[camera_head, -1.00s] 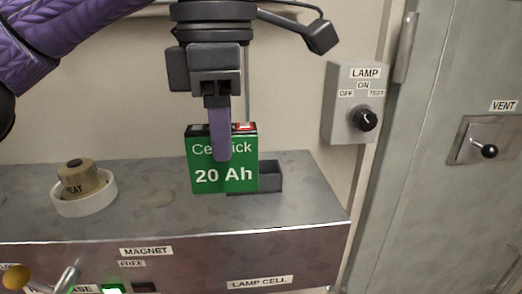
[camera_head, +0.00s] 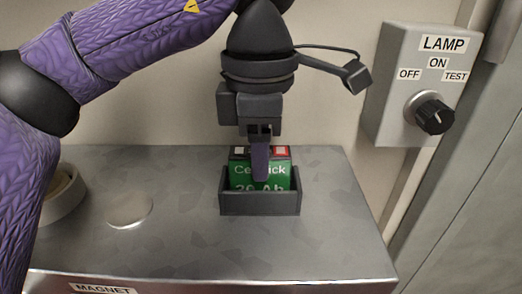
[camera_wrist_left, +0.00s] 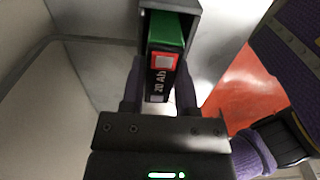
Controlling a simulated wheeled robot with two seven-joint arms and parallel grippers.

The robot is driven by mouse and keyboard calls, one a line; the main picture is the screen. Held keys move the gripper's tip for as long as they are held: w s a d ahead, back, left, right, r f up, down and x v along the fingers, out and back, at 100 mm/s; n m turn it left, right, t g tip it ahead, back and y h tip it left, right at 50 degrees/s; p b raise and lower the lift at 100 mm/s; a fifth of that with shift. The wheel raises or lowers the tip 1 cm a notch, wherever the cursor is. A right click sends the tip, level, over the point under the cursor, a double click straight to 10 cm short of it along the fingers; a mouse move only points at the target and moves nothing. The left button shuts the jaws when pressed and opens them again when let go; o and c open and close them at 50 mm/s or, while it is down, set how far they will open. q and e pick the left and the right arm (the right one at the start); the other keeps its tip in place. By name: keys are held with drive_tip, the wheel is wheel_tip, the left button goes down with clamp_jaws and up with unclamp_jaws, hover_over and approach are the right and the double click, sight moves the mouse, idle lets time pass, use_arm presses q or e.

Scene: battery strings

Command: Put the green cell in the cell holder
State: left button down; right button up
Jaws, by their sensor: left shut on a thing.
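The green cell (camera_head: 244,181) stands upright with its lower part inside the dark grey cell holder (camera_head: 260,205) on the metal bench top. The holder's front wall hides the bottom of the cell, so I cannot tell whether it rests on the floor of the holder. My left gripper (camera_head: 260,172) points down and is shut on the cell near its top. In the left wrist view the cell (camera_wrist_left: 163,75) sits between the two fingers (camera_wrist_left: 159,88), with the dark holder wall (camera_wrist_left: 190,35) around its far end. My right gripper is not in view.
A switch box labelled LAMP (camera_head: 415,90) with a black knob (camera_head: 435,114) is on the wall at right. A flat round disc (camera_head: 130,210) and a whitish ring (camera_head: 68,200) are left of the holder. The bench top (camera_head: 335,200) right of the holder is clear.

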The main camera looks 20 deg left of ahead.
use_arm(q)
drive_tip(key=shift+s, duration=0.2)
drive_tip(key=shift+c, duration=1.8)
unclamp_jaws()
drive_tip(key=shift+w+f, duration=0.1)
drive_tip(key=shift+r, duration=0.25)
wheel_tip(320, 180, up, 3)
drive_tip(key=shift+f, duration=0.1)
wheel_tip(320, 180, up, 9)
drive_tip(key=p, duration=0.3)
